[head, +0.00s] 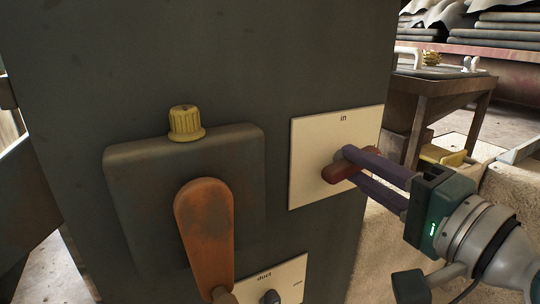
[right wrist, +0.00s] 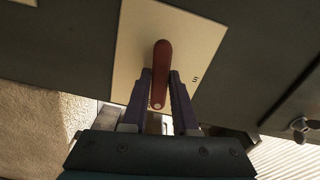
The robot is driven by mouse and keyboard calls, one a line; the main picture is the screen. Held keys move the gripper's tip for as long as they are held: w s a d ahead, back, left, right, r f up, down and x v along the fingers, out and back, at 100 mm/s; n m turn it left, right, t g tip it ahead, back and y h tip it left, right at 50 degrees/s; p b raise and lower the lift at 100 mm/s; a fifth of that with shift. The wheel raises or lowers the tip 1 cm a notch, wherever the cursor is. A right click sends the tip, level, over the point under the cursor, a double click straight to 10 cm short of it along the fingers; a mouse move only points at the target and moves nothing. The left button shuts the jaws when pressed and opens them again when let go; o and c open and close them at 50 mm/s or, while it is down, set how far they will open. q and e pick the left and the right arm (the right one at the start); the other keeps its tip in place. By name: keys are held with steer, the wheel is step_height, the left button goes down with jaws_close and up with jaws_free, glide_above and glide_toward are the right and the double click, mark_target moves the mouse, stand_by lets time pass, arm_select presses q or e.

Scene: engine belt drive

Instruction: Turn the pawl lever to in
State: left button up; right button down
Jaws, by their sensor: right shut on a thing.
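The pawl lever (head: 337,174) is a reddish-brown handle on a cream plate (head: 308,137) marked "in" at its top. The plate is on the right part of a dark grey panel. My right gripper (head: 350,167) comes in from the right, and its purple fingers are shut on the lever. In the right wrist view the lever (right wrist: 161,70) lies between the two fingers (right wrist: 159,95), with its rounded end near the plate's middle. In the head view the lever is tilted, not pointing straight up at "in". My left gripper is not in view.
A grey box with a large orange lever (head: 205,235) and a yellow knob (head: 186,122) is left of the plate. A lower plate (head: 285,280) reads "duct" and has a dark knob. A brown table (head: 440,90) stands behind at the right.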

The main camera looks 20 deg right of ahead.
steer(key=shift+n+p, duration=3.95)
steer(key=shift+n, duration=3.85)
steer(key=c, duration=0.7)
jaws_free()
